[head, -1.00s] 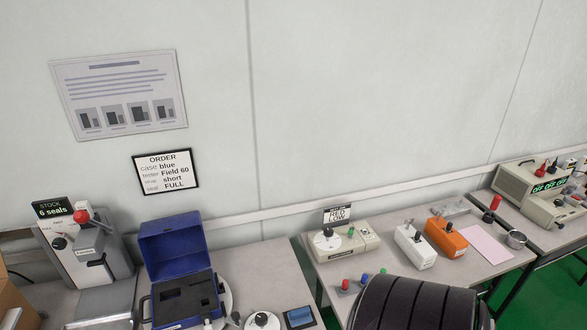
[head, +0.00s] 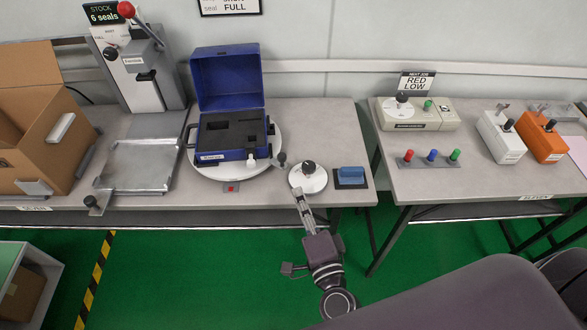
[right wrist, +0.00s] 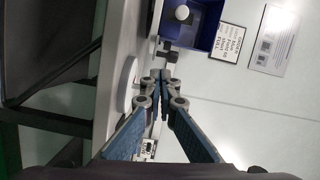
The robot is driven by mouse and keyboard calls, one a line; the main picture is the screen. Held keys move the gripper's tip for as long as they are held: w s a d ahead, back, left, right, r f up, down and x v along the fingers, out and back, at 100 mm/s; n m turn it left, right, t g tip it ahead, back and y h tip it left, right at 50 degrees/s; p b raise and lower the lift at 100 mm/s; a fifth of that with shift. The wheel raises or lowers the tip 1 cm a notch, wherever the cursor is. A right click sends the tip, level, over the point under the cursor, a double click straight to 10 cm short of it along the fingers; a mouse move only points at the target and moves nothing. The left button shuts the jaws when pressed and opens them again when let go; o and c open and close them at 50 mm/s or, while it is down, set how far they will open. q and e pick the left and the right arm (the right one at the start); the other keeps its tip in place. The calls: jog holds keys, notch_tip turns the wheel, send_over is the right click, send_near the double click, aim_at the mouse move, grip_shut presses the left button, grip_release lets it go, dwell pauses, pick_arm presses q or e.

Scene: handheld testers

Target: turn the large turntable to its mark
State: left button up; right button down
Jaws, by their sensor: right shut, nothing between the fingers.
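The large turntable (head: 262,172) is a white disc on the left table, partly hidden under an open blue case (head: 232,135). A dark knob (head: 281,158) stands at its right edge. A small plate with a red mark (head: 231,188) sits at its front edge. My right gripper (head: 299,194) is shut and empty, at the front of a smaller white disc with a black knob (head: 309,168); I cannot tell whether it touches. In the right wrist view the shut fingertips (right wrist: 160,76) are below the blue case (right wrist: 196,24). My left gripper is not in view.
A press with a red-knobbed lever (head: 140,75) and a cardboard box (head: 45,120) stand left. A blue block on a dark pad (head: 351,178) lies right of the small disc. Testers (head: 415,113) stand on the right table, beyond a gap.

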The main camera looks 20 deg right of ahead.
jog(key=shift+m+h, duration=0.3)
jog(key=shift+m, duration=0.5)
jog(key=w, duration=0.3)
jog(key=w+d+r, duration=0.1)
jog(key=w, duration=0.2)
jog(key=w+r, duration=0.1)
jog(key=w, duration=0.3)
jog(key=shift+d+r+p, duration=0.1)
jog(key=shift+d+p, duration=0.2)
jog(key=shift+s+a+m+h, duration=0.6)
jog(key=shift+a+h, duration=0.15)
jog(key=shift+h, duration=0.05)
